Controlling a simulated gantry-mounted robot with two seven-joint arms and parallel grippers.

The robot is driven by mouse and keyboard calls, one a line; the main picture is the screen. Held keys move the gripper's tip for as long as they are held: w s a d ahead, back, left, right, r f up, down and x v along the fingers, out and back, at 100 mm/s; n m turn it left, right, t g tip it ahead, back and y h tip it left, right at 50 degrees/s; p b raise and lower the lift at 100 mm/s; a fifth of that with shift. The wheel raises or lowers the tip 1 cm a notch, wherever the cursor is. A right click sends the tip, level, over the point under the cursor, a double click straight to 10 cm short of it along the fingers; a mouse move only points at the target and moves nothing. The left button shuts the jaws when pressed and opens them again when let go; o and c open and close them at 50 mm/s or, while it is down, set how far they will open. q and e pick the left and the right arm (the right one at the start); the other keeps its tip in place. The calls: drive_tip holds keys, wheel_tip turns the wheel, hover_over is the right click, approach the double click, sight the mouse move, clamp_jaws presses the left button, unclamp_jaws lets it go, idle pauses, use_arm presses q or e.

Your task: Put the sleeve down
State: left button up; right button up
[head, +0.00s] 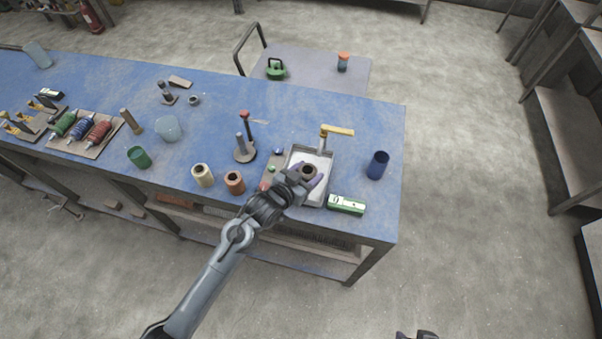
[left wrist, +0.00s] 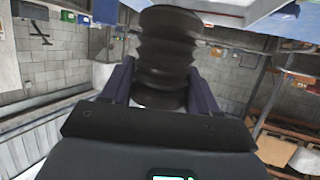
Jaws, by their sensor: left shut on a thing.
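The sleeve is a dark, ribbed tube (left wrist: 166,58), seen large between the fingers in the left wrist view. In the head view it shows end-on as a small dark ring (head: 308,169). My left gripper (head: 309,177) is shut on it, one finger on each side. It holds the sleeve over the grey metal tray (head: 315,196) near the front right of the blue table. I cannot tell whether the sleeve touches the tray. A dark part at the bottom edge (head: 416,335) may be my right gripper, mostly cut off.
A yellow-handled tap (head: 337,130) stands at the tray's back. A green-and-white box (head: 346,205) lies right of the tray, with a dark blue cup (head: 377,165) beyond. A cream tube (head: 202,175) and a brown tube (head: 234,182) stand to the left.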

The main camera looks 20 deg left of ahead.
use_arm(q)
drive_tip(key=w+a+f, duration=0.2)
drive_tip(key=a, duration=0.1)
drive_tip(key=shift+w+f, duration=0.3)
drive_tip(key=shift+w, duration=0.1)
wheel_tip(320, 180, down, 4)
drive_tip(key=shift+r, duration=0.2)
drive_tip(key=shift+f, duration=0.15)
drive_tip(key=shift+f, duration=0.1)
drive_tip(key=o, duration=1.1)
